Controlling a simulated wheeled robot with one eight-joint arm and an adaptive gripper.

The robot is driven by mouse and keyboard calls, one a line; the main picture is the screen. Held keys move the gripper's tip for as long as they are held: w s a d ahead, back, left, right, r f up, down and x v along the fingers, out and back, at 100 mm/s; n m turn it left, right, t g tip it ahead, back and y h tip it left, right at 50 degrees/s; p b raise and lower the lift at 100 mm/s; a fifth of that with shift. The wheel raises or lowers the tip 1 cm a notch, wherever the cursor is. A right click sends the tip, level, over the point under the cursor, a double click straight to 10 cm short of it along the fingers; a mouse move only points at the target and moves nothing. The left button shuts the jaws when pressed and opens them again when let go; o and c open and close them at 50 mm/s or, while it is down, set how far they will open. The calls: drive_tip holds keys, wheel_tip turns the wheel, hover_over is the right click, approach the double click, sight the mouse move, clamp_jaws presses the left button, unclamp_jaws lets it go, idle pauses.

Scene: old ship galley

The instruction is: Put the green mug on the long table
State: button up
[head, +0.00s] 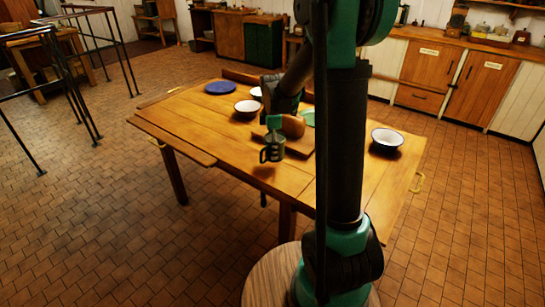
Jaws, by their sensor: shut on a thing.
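The green mug (274,148) is in the head view, near the middle of the long table's front side. My gripper (273,132) is directly above it and shut on it. The mug looks roughly upright. A dark shadow on the wood below suggests it is held a little above the tabletop. The long wooden table (188,123) stands in the middle of the room. My arm hides part of the table's right half.
On the table are a blue plate (221,88), a white bowl (248,106), another white bowl (387,139), and a brown rounded thing (293,126) on a board close to the mug. The tabletop's front left is clear. Black metal railings (60,85) stand at left.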

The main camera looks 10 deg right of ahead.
drive_tip(key=shift+f, duration=2.25)
drive_tip(key=o, duration=1.3)
drive_tip(key=shift+f, duration=0.1)
wheel_tip(320, 180, up, 12)
drive_tip(key=f, duration=0.1)
drive_tip(key=s+d+f+m+t, duration=0.2)
drive_tip(key=s+d+f+m, duration=0.1)
drive_tip(key=s+m, duration=0.6)
drive_tip(key=s+d+f+m+t, duration=0.2)
drive_tip(key=s+f+m, duration=0.4)
drive_tip(key=s, duration=0.8)
drive_tip(key=d+m, duration=0.1)
drive_tip(key=m, duration=0.2)
drive_tip(key=shift+s, duration=0.2)
drive_tip(key=shift+r, duration=0.1)
